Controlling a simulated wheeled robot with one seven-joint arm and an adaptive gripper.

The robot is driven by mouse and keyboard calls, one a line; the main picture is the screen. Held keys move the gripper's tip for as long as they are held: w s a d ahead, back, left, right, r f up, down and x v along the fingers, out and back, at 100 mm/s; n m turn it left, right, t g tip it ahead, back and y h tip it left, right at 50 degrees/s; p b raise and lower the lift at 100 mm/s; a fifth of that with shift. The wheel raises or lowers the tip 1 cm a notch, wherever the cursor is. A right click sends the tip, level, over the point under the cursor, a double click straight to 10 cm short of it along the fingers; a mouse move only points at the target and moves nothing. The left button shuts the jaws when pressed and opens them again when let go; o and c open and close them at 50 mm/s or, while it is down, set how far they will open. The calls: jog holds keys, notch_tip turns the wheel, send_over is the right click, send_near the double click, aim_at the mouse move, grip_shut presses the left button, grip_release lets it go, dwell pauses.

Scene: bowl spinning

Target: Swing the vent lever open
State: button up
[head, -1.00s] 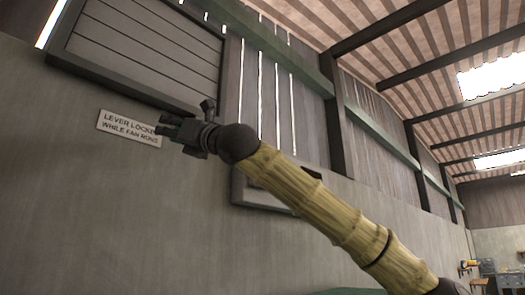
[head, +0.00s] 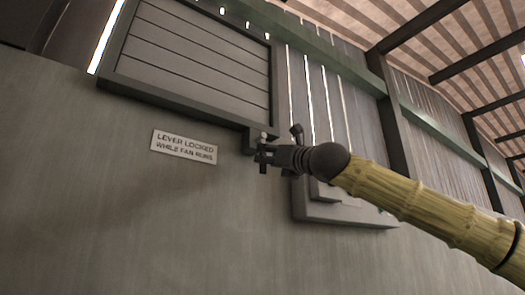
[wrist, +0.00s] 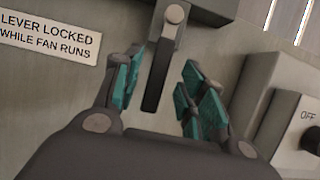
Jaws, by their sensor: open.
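The vent (head: 190,65) is a grey slatted panel in a dark frame high on the wall, its slats lying flat and closed. Its lever (wrist: 158,75) is a dark bar hanging down from a pale round pivot (wrist: 174,14) in the wrist view. My gripper (head: 262,158) is below the vent's lower right corner in the head view. In the wrist view my open gripper (wrist: 163,68) has its teal-padded fingers on either side of the lever, with gaps showing on both sides. In the head view the gripper hides most of the lever.
A white sign (head: 184,147) reading "LEVER LOCKED WHILE FAN RUNS" is on the wall left of my gripper. A grey box with a dark knob (wrist: 313,140) and the word "OFF" is at the right in the wrist view. Bare wall lies below.

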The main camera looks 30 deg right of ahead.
jog(key=p+x, duration=0.1)
jog(key=x, duration=0.2)
jog(key=shift+d, duration=0.2)
jog(key=shift+w+a+r, duration=0.1)
jog(key=shift+w+a, duration=0.2)
jog(key=shift+a, duration=0.1)
jog(key=shift+d, duration=0.3)
jog(key=shift+a, duration=0.15)
grip_shut()
